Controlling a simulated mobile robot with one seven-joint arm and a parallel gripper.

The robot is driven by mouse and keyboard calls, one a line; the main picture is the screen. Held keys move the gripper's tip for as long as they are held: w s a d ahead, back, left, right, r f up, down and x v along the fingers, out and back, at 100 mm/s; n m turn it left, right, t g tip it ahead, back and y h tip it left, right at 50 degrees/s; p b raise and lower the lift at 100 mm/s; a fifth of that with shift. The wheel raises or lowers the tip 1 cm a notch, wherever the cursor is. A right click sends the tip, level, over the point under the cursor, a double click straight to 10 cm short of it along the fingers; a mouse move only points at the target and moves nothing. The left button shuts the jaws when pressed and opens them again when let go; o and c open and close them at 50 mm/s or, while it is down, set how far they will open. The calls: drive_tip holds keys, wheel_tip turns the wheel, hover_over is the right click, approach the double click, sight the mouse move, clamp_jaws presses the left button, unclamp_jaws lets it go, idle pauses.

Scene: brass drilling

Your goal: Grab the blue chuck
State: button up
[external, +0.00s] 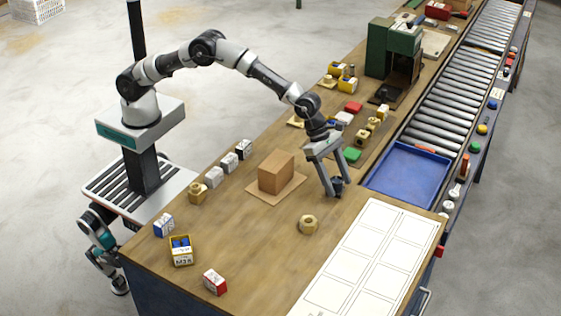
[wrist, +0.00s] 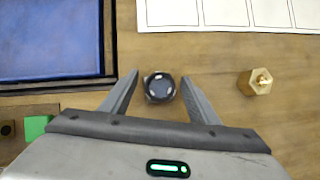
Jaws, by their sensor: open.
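The blue chuck (external: 337,187) is a small, dark, round piece standing on the wooden bench. In the wrist view it shows from above as a dark blue-black disc (wrist: 159,87) with pale marks on its top. My gripper (wrist: 159,77) is open, with one finger on each side of the chuck and visible gaps between. In the external view my gripper (external: 336,190) points down at the bench with its fingertips low around the chuck. Whether the fingertips touch the bench is unclear.
A brass hex nut (external: 308,224) lies nearby, right of my gripper in the wrist view (wrist: 255,82). A blue tray (external: 408,174), a white grid sheet (external: 365,262), a cardboard box (external: 276,172) and a green block (external: 352,155) surround the spot. The front bench has free room.

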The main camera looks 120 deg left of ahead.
drive_tip(key=shift+r, duration=0.15)
clamp_jaws()
